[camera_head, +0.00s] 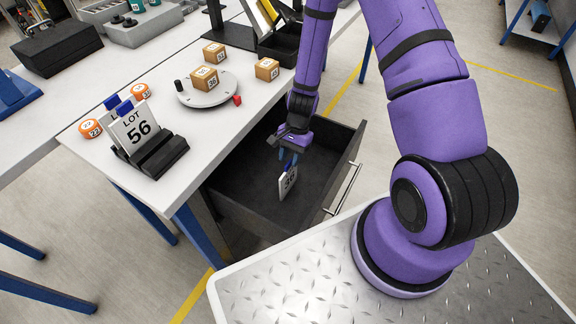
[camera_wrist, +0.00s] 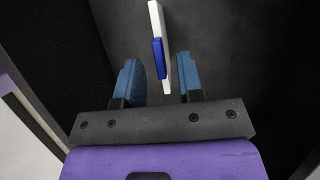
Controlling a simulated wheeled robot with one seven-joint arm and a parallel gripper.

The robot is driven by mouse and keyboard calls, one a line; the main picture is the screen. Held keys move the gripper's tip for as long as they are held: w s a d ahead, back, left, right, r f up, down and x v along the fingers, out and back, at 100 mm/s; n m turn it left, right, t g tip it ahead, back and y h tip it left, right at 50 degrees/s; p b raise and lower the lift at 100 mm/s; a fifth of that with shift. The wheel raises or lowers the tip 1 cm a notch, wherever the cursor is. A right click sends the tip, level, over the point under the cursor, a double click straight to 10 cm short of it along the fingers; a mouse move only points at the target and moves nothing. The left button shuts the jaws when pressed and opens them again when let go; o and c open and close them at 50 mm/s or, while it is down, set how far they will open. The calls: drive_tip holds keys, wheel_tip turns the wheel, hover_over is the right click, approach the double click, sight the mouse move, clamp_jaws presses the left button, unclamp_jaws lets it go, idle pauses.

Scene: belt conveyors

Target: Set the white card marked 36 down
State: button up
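The white card marked 36 (camera_head: 288,184) is inside the open dark drawer (camera_head: 240,190), directly below my gripper (camera_head: 289,158). Its number is small and partly blurred. The card looks upright; I cannot tell for certain whether its lower edge touches the drawer floor. In the wrist view the card (camera_wrist: 155,18) shows nearly edge-on, with a blue tab (camera_wrist: 158,58) on it. My gripper's blue fingers (camera_wrist: 159,78) stand on either side of the tab, with a gap at each side. My gripper is open and appears not to touch the card.
The drawer's front with its handle (camera_head: 343,189) is pulled out to the right.

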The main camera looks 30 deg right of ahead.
wheel_tip(320, 180, up, 34)
drive_tip(key=s+d+n+t+h, duration=0.1)
drive_tip(key=s+d+n+t, duration=0.15)
drive_tip(key=n, duration=0.35)
drive_tip(key=s+d+r+n+t+h, duration=0.1)
drive_tip(key=s+r+n+t, duration=0.4)
drive_tip(key=s+r, duration=1)
drive_tip(key=shift+s+d+h, duration=0.15)
drive_tip(key=shift+s+h, duration=0.6)
drive_tip(key=shift+h, duration=0.05)
drive_tip(key=shift+r, duration=0.1)
drive_tip(key=shift+c, duration=0.5)
